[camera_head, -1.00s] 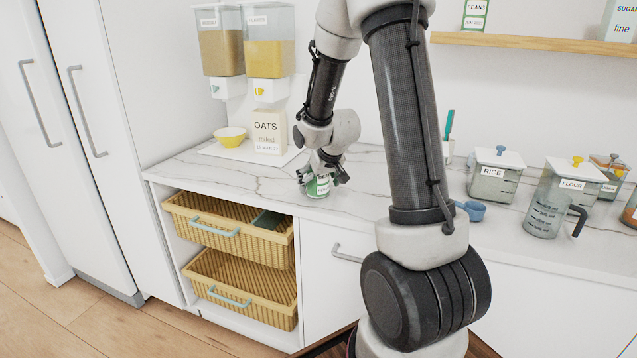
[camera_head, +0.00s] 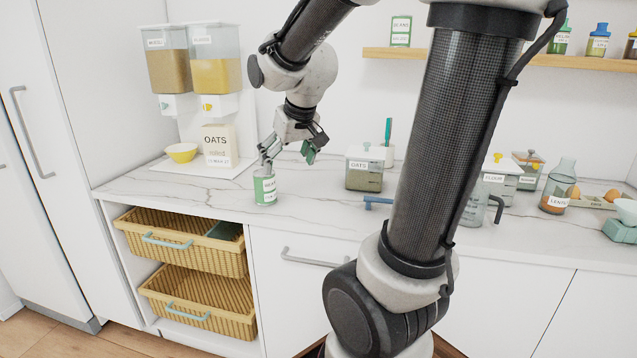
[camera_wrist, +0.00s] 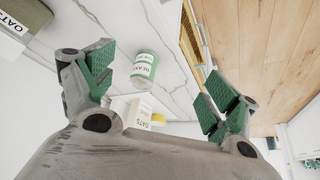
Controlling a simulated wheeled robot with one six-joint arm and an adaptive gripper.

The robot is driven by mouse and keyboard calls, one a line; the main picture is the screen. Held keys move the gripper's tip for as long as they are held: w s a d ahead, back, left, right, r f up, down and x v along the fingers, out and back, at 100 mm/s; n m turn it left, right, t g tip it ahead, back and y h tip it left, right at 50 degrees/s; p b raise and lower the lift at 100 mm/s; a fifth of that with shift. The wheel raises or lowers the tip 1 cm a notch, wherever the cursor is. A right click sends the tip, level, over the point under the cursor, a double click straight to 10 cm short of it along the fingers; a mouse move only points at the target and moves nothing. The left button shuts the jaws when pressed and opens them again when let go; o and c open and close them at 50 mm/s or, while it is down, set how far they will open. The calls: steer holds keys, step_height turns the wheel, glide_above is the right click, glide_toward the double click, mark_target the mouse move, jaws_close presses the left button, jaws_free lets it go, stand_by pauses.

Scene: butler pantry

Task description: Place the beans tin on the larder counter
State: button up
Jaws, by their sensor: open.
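The beans tin (camera_head: 265,187), green and white with a printed label, stands upright on the marble larder counter (camera_head: 225,201) near its front edge. It also shows in the wrist view (camera_wrist: 144,68), between the finger lines but apart from both fingers. My gripper (camera_head: 290,153) is open and empty, just above and to the right of the tin. Its green finger pads are spread wide in the wrist view (camera_wrist: 160,90).
An oats box (camera_head: 219,146), a yellow bowl (camera_head: 181,153) and two dispensers stand behind left. A similar beans container (camera_head: 401,31) is on the wall shelf. Wicker drawers (camera_head: 180,243) are below.

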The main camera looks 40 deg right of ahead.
steer(key=s+a+n+g, duration=0.1)
steer(key=s+a, duration=0.1)
steer(key=s, duration=1.6)
steer(key=shift+s+a+r+y, duration=0.2)
steer(key=shift+a+r+y, duration=0.15)
steer(key=shift+r, duration=0.1)
